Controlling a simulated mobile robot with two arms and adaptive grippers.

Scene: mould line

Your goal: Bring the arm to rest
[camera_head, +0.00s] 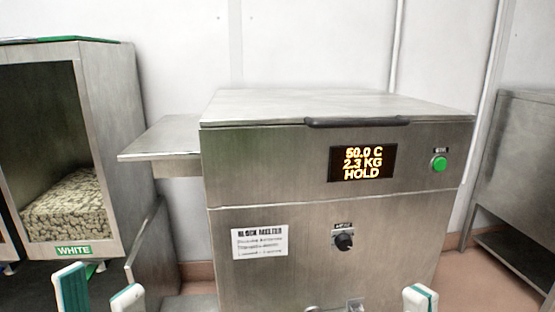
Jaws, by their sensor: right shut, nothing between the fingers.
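My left gripper (98,292) shows at the bottom left as two white fingers with green edges, standing apart with nothing seen between them. My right gripper (420,299) shows at the bottom right of centre, only as a white and green fingertip at the picture's edge. It is shut and empty, in front of the steel block melter (300,190). Most of both arms lies below the picture. Neither gripper is seen touching anything.
The melter's lid is closed; its display (362,163) reads 50.0 C, 2.3 KG, HOLD. A green button (439,163) and black knob (343,241) sit on its front. A steel bench (520,150) stands at right.

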